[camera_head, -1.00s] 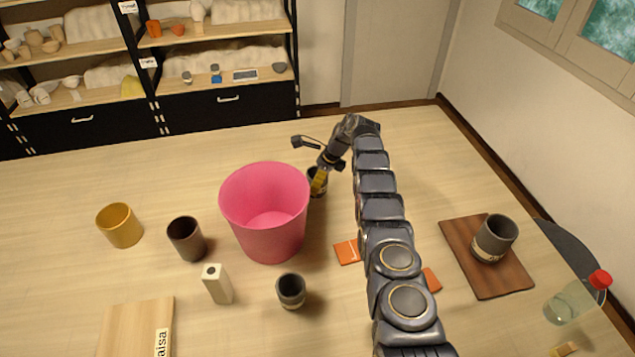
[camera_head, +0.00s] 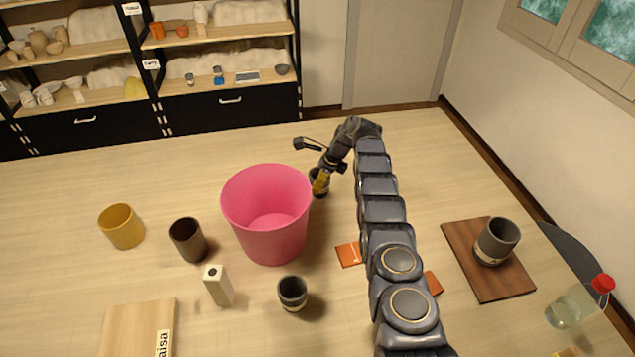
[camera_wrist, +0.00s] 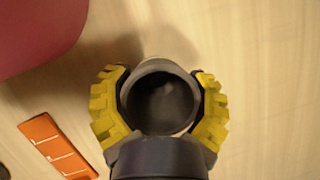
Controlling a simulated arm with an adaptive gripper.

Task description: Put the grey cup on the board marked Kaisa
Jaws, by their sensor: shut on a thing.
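My gripper (camera_head: 321,181) is at the far side of the pink bucket, with its yellow fingers shut on a dark grey cup (camera_wrist: 160,97). In the wrist view the fingers press on both sides of the cup, and I look down into its dark inside. In the head view the cup is partly hidden by the bucket and fingers; I cannot tell whether it touches the table. A pale wooden board (camera_head: 137,325) lies at the lower left, cut by the frame, its label showing "aisa". Two other grey cups with pale bands stand apart: a small one (camera_head: 292,293) and a larger one (camera_head: 496,241).
The pink bucket (camera_head: 266,222) stands between the held cup and the pale board. A yellow cup (camera_head: 121,227), a dark brown cup (camera_head: 187,240) and a pale block (camera_head: 218,286) stand nearby. The larger grey cup is on a brown board (camera_head: 475,268).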

